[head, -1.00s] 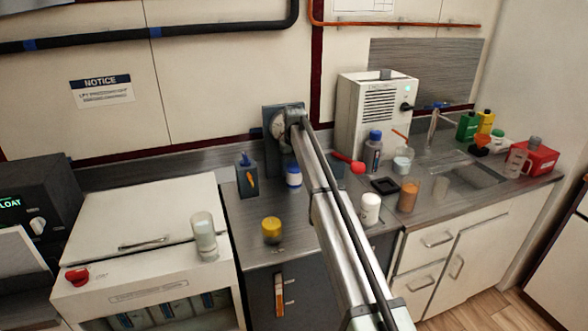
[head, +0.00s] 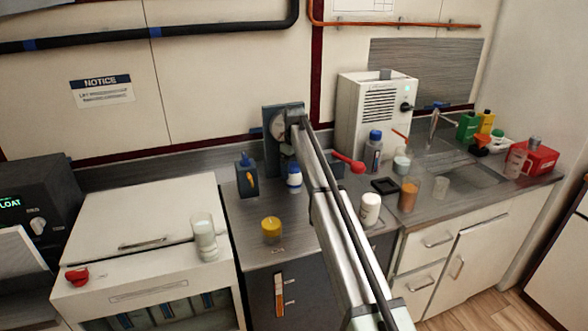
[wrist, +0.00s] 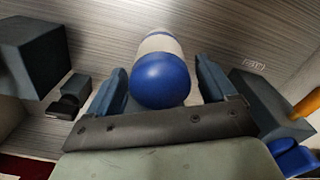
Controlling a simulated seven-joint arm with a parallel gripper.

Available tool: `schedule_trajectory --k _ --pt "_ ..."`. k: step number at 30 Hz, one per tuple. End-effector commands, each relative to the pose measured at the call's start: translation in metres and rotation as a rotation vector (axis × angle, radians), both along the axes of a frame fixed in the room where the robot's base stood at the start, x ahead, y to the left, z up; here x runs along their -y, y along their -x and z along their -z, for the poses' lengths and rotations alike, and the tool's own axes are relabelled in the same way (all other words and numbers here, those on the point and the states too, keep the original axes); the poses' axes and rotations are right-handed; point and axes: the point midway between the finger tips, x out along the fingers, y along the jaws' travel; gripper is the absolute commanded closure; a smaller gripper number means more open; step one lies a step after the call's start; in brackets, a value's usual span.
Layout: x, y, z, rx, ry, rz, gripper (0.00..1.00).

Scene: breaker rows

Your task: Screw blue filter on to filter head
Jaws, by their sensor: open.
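The blue filter (head: 294,177) is a small white cylinder with blue on it, on the dark counter just left of my arm in the head view. In the wrist view the blue filter (wrist: 160,80) shows its rounded blue end between the fingers of my gripper (wrist: 163,85). The gripper is open, with a finger on each side; I cannot tell whether either touches. In the head view the fingers are too small or hidden to make out. A blue-grey wall unit with a round face (head: 279,128), likely the filter head, is behind my arm and partly hidden.
A dark holder with an orange item (head: 247,178) stands left of the blue filter. A white canister (head: 370,209), a black square tray (head: 384,186) and bottles stand to the right. Bare counter lies around the yellow jar.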

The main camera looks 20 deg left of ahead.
Motion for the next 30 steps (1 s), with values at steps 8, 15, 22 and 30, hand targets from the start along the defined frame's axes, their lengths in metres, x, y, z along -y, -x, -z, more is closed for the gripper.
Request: schedule_trajectory --k 8,15,22,30 --pt "0.0 0.0 0.0 0.0 0.0 -0.278 0.16" --pt "0.0 0.0 0.0 0.0 0.0 -0.518 0.16" --pt "0.0 0.0 0.0 0.0 0.0 -0.749 0.16" --pt "0.0 0.0 0.0 0.0 0.0 -0.998 0.16"
